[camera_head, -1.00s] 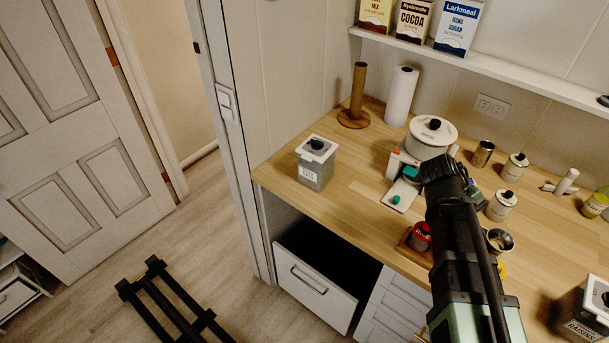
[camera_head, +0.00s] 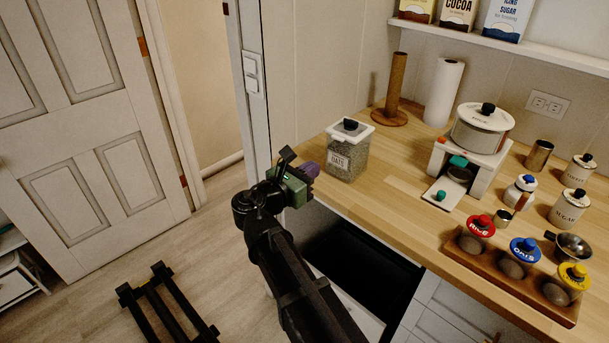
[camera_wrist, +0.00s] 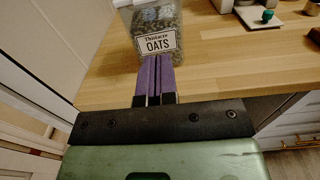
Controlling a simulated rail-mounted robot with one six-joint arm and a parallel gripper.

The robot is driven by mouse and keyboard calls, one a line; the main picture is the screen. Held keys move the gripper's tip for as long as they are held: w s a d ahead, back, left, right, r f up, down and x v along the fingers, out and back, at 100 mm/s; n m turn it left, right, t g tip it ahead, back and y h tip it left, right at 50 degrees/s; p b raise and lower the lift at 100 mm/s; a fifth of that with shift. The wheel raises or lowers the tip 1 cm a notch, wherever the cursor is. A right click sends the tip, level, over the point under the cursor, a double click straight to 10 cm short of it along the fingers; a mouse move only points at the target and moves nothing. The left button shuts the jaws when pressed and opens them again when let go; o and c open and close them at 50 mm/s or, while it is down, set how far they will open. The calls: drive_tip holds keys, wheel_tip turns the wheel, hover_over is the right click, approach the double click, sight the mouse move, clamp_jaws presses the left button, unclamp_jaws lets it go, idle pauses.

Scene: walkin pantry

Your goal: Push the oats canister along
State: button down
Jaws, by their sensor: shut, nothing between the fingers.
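The oats canister (camera_head: 346,152) is a clear, square-sided jar with a white lid, a black knob and an OATS label. It stands upright at the left end of the wooden counter, and it also shows at the top of the wrist view (camera_wrist: 155,22). My gripper (camera_head: 312,169) has purple fingers, which are shut with nothing between them. They point at the canister's label side from the counter's front left. In the wrist view the fingertips (camera_wrist: 156,58) reach just below the label. I cannot tell whether they touch the canister.
A paper towel roll (camera_head: 444,92) and a wooden post holder (camera_head: 394,90) stand behind the canister. A white riser with a pot (camera_head: 481,130) is to the right. A rack of colour-lidded jars (camera_head: 515,279) lies near the front edge. Counter between canister and riser is clear. A drawer below is open.

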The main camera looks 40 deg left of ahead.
sight(342, 150)
drive_tip(key=w, duration=0.9)
drive_tip(key=shift+w+d, duration=0.15)
drive_tip(key=shift+d, duration=0.05)
drive_tip(key=shift+a, duration=0.1)
